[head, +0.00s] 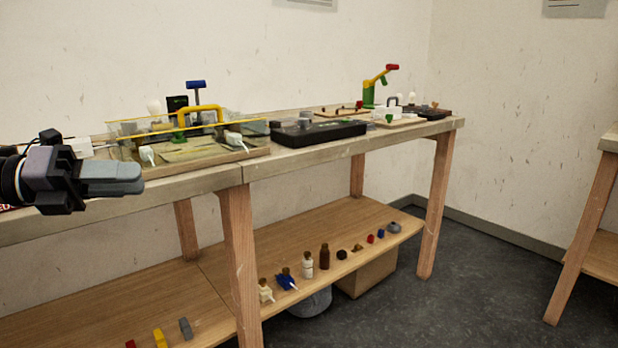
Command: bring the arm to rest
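My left gripper (138,179) comes in from the left edge, in front of the near part of the workbench (205,182). Its two grey fingers lie together, and I see nothing held between them. It appears clear of the bench top and of the things on it. My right gripper is not in view. A wooden board (205,157) with a clear cover, a yellow handle (197,109) and white bulb-shaped pieces stands on the bench, right of the gripper.
A black tray (318,133) and a green stand with a red-tipped yellow arm (375,84) are farther along the bench. The lower shelf (190,290) holds small bottles and blocks. Dark floor (470,280) is free between the bench and another table (590,220).

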